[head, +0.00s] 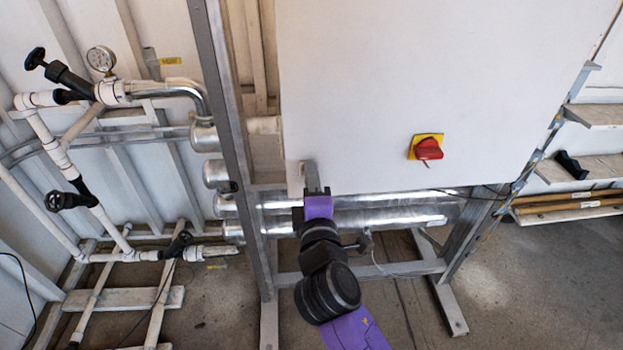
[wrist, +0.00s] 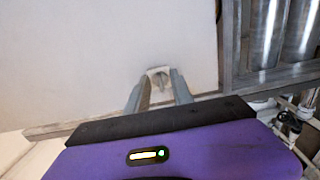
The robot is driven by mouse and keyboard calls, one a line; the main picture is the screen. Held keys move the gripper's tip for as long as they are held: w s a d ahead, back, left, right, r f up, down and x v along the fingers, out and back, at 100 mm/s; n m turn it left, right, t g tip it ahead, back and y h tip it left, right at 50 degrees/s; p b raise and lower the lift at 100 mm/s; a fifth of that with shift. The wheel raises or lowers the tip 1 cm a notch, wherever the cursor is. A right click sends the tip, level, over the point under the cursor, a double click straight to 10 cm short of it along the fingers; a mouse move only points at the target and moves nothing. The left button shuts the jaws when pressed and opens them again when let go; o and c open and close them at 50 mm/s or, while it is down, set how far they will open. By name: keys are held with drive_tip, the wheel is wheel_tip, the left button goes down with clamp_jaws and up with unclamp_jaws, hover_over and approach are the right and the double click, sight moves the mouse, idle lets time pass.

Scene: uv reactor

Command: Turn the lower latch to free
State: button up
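The lower latch (wrist: 160,79) is a small grey tab on a pale plate, near the lower edge of the white cabinet door (head: 400,90). My gripper (wrist: 160,84) points at it, with one finger on each side and the fingers apart. Gaps show between the tab and both fingers in the wrist view. I cannot tell how deep the tab sits between the fingertips. In the head view my gripper (head: 312,172) is at the door's lower left corner and covers most of the latch.
A red and yellow rotary switch (head: 427,148) is on the door's right part. Shiny metal tubes (head: 400,217) run below the cabinet within a grey frame (head: 228,120). White pipes with black valves (head: 68,200) stand at left. Shelves (head: 590,168) are at right.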

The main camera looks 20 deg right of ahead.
drive_tip(key=b+v, duration=0.1)
drive_tip(key=v, duration=0.6)
drive_tip(key=shift+s, duration=0.35)
drive_tip(key=shift+a, duration=0.1)
